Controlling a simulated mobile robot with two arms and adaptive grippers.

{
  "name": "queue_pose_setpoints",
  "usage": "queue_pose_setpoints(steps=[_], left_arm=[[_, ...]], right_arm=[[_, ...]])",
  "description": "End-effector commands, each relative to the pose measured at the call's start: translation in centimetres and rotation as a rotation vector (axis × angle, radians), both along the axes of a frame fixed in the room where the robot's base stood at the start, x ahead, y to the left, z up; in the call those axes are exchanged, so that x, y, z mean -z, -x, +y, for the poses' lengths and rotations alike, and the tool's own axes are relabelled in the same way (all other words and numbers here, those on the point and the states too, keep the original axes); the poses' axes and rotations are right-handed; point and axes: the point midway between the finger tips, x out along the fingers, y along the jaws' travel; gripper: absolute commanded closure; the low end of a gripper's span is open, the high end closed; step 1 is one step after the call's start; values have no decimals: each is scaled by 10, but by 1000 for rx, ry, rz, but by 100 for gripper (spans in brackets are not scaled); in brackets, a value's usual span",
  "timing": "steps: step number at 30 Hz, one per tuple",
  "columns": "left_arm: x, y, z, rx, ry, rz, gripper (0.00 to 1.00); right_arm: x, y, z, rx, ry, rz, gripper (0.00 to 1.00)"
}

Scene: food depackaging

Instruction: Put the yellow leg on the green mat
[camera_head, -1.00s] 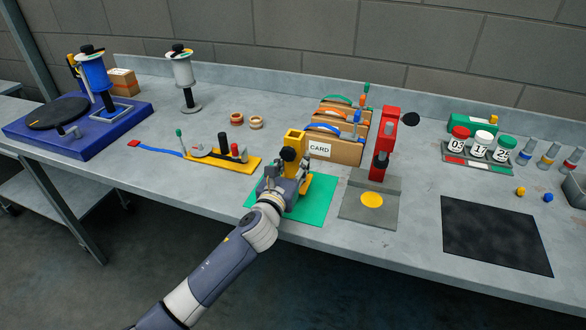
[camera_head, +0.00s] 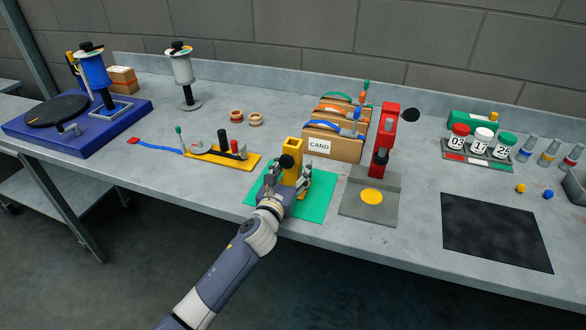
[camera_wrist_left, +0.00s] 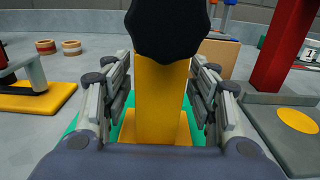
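The yellow leg (camera_head: 293,146) stands upright over the green mat (camera_head: 320,206), with a black knob (camera_head: 287,160) on its near side. In the left wrist view the yellow post (camera_wrist_left: 161,105) rises from a wider yellow foot, with green around it. My left gripper (camera_head: 290,178) is low over the mat, its fingers on either side of the post. The left wrist view shows narrow gaps between the fingers and the post, so the gripper is open around it. The black knob hides the upper post there. My right gripper is not in view.
A red press (camera_head: 384,140) on a grey base with a yellow disc (camera_head: 371,196) stands close to the right of the mat. A yellow fixture (camera_head: 235,160) lies to the left. A cardboard rack (camera_head: 347,148) stands behind. A black mat (camera_head: 495,233) lies clear at right.

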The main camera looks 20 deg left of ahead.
Motion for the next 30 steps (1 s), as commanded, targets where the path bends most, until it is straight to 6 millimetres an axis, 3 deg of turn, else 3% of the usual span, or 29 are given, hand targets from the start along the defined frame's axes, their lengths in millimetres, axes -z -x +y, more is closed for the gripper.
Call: queue_pose_setpoints(steps=[11, 24, 30], left_arm=[[-2, 4, 0, 0, -1, 0, 46], [0, 83, 3, 2, -1, 1, 46], [-2, 110, 3, 1, -2, 0, 46]], right_arm=[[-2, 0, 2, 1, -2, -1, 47], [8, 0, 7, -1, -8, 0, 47], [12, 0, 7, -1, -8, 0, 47]])
